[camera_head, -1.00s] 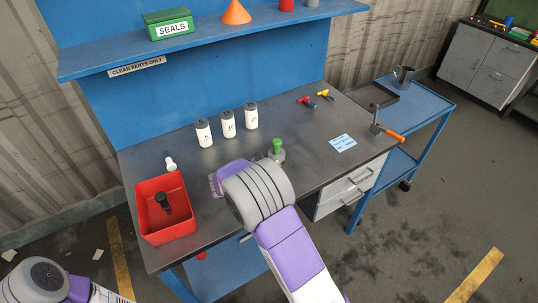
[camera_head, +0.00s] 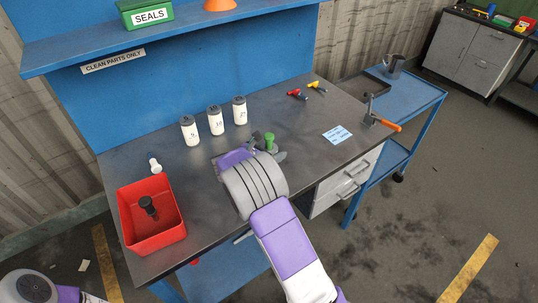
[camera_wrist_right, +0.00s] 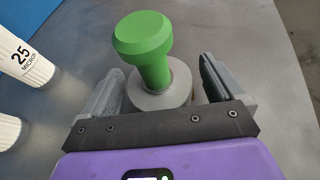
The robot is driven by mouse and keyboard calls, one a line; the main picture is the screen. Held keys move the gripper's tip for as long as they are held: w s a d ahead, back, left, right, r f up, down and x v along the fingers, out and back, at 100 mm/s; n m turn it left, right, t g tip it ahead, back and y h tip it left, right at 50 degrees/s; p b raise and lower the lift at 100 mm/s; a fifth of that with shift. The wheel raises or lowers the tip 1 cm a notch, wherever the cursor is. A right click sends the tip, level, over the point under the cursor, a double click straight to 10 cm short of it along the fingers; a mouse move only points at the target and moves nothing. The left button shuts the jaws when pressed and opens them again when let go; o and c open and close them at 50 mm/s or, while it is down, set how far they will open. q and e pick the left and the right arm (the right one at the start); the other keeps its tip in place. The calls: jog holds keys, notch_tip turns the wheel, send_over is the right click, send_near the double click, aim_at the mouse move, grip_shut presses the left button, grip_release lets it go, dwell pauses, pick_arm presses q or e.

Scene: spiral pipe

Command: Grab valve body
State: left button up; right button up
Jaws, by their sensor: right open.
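The valve body, a grey piece with a green knob (camera_head: 270,140), stands upright on the workbench. It also shows in the right wrist view as a green knob (camera_wrist_right: 145,40) above a rounded grey base (camera_wrist_right: 160,95). My right gripper (camera_head: 262,152) is open with its fingers low around it. In the wrist view one finger is on each side of the grey base, with a visible gap on both sides. The lower base is partly hidden by the gripper's front edge. My left gripper is not in view; only part of my left arm shows at the bottom left.
White filter cartridges (camera_head: 215,119) stand behind and left of the gripper. A red bin (camera_head: 165,238) holding a black-knobbed part (camera_head: 148,205) is at left. A blue card (camera_head: 338,135), small red and yellow tools (camera_head: 298,95) and an orange-handled clamp (camera_head: 383,122) lie at right.

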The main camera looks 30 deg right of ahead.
jog(key=shift+a, duration=0.1)
jog(key=c, duration=1.4)
jog(key=shift+r, duration=0.2)
jog(key=shift+c, duration=0.7)
